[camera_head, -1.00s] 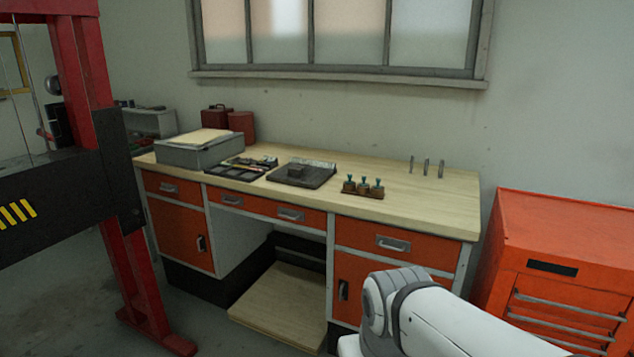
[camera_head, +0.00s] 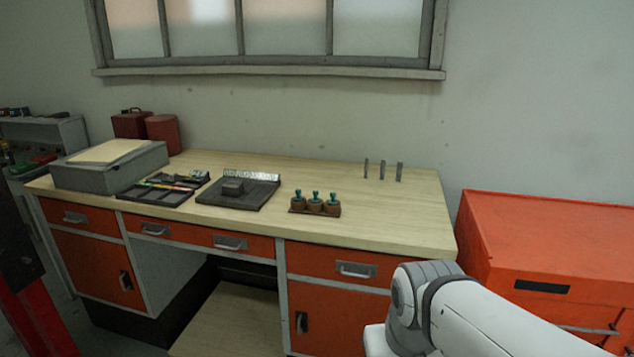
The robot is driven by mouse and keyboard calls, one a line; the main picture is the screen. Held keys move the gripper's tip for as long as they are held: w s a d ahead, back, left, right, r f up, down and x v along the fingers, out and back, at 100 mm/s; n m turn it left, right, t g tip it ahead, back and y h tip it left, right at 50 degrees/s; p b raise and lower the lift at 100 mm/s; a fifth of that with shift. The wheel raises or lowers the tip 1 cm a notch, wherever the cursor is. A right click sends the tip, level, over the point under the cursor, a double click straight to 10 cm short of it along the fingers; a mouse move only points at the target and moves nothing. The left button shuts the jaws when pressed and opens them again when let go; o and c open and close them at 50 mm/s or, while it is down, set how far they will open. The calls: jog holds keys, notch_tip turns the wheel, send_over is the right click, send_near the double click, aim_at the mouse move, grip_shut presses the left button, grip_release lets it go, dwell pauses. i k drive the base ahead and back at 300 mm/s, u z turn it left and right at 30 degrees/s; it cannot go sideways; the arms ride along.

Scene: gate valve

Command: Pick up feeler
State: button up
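I cannot tell for sure which thing is the feeler. Three thin grey upright pieces (camera_head: 383,171) stand in a row at the back right of the wooden bench top (camera_head: 380,217). A stamp holder (camera_head: 315,205) with three teal-handled stamps stands near the front edge. A dark tray (camera_head: 163,188) of small tools lies further left. A dark plate (camera_head: 238,193) with a small block on it lies between the tray and the stamps. My white arm shows at the lower right, in front of the bench. My gripper is out of view.
A grey box (camera_head: 108,168) with papers on top stands at the bench's left end, with red canisters (camera_head: 163,133) behind it. An orange cabinet (camera_head: 553,240) stands right of the bench. The bench's right part is mostly clear.

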aim_at(299, 197)
jog(key=z, duration=0.25)
jog(key=i, duration=1.4)
jog(key=u, duration=0.3)
